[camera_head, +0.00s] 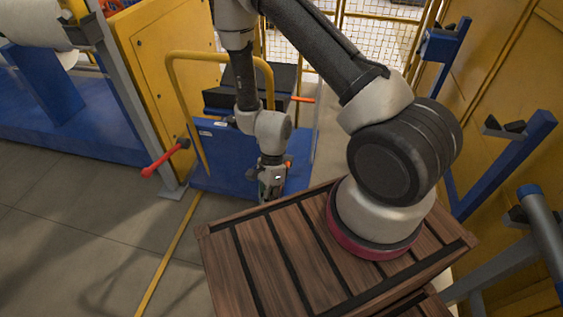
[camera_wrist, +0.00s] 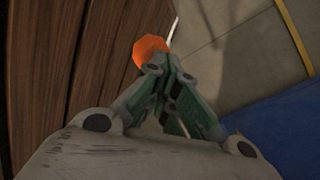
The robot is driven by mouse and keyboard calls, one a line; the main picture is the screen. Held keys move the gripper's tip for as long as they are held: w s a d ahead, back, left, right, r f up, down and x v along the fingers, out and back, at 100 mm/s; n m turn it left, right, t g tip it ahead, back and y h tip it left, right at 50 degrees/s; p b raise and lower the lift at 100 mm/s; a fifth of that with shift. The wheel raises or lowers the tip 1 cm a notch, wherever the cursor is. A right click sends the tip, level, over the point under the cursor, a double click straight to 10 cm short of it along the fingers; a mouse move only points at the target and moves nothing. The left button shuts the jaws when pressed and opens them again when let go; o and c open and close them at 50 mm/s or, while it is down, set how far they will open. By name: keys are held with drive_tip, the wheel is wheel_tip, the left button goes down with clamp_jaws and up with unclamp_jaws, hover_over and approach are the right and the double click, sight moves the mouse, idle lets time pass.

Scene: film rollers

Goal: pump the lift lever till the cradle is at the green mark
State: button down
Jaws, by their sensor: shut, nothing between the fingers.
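A lift cart with a blue base (camera_head: 225,165) and a yellow hoop handle (camera_head: 172,95) stands beyond my wooden deck. A black cradle-like block (camera_head: 228,98) sits on it, partly behind my arm. An orange-tipped bar (camera_head: 303,99) sticks out to its right. My gripper (camera_head: 268,194) points down in front of the cart's base, shut and empty. In the wrist view, an orange knob (camera_wrist: 150,48) shows just beyond my shut fingertips (camera_wrist: 153,68); I cannot tell whether they touch or whether it is the lift lever's end. I cannot make out the green mark.
A red-handled lever (camera_head: 160,162) sticks out from a grey post at left, beside a yellow panel (camera_head: 160,45) and a large white roll (camera_head: 35,22). Blue stands (camera_head: 515,150) and yellow panels are at right. Grey floor (camera_head: 90,230) is clear at left.

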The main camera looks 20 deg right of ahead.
drive_tip(key=v, duration=1.5)
drive_tip(key=shift+w, duration=0.25)
drive_tip(key=shift+d+f, duration=0.1)
drive_tip(key=shift+f, duration=0.05)
drive_tip(key=s+x, duration=0.1)
drive_tip(key=x, duration=0.5)
drive_tip(key=shift+s+a, duration=0.2)
drive_tip(key=shift+a, duration=0.25)
drive_tip(key=x, duration=0.5)
drive_tip(key=shift+s+f, duration=0.1)
drive_tip(key=shift+s, duration=0.1)
drive_tip(key=shift+s+a+f, duration=0.15)
drive_tip(key=shift+a+f, duration=0.05)
drive_tip(key=shift+f, duration=0.3)
